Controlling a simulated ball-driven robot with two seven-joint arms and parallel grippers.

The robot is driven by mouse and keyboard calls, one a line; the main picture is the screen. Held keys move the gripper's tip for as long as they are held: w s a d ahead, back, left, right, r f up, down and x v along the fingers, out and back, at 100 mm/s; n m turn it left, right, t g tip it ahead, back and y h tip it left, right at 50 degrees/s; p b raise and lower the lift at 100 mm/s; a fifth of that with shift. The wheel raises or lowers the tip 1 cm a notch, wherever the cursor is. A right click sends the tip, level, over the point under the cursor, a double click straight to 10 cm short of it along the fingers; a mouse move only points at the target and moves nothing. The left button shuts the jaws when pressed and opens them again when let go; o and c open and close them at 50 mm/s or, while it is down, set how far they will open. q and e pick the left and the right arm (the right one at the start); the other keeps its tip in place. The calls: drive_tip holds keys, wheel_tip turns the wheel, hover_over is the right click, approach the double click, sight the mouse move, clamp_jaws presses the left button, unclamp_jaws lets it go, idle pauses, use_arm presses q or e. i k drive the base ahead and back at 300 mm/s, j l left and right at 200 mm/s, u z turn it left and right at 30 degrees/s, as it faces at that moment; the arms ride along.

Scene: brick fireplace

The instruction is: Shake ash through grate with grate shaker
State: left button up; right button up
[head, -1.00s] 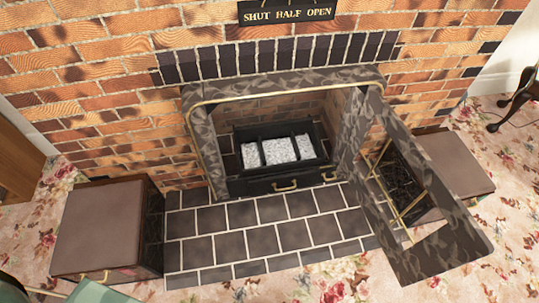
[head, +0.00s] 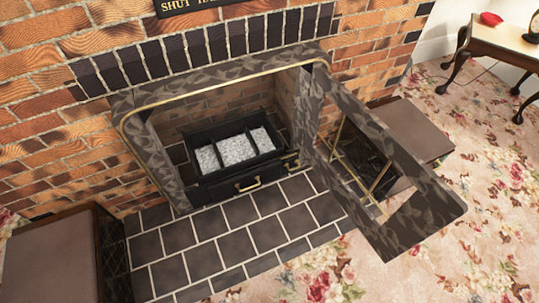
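The black grate (head: 203,136) stands inside the fireplace opening in the head view. Pale grey ash (head: 238,149) lies in its compartments, split by dark bars. A dark drawer front with a brass handle (head: 248,186) is below the grate. A smaller brass handle or knob (head: 292,164) shows at its right; I cannot tell whether it is the grate shaker. The mottled fireplace door (head: 431,204) hangs open to the right, with brass bars (head: 377,168) on it. Neither of my grippers is in view.
Dark hearth tiles (head: 222,217) lie clear in front. Brown boxes stand at the left (head: 48,262) and right (head: 412,131) of the hearth. A small table (head: 500,38) with a red object (head: 491,18) stands at the upper right. Floral carpet surrounds the hearth.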

sight(288, 163)
drive_tip(key=i+j+z, duration=0.1)
drive_tip(key=i+j, duration=0.8)
drive_tip(key=z, duration=0.45)
drive_tip(key=i+j+z, duration=0.1)
drive_tip(key=z, duration=0.3)
drive_tip(key=j+z, duration=0.1)
drive_tip(key=z, duration=0.35)
drive_tip(key=j+z, duration=0.1)
drive_tip(key=z, duration=0.3)
drive_tip(key=i+j+z, duration=0.1)
drive_tip(key=i+j, duration=0.2)
drive_tip(key=i, duration=0.1)
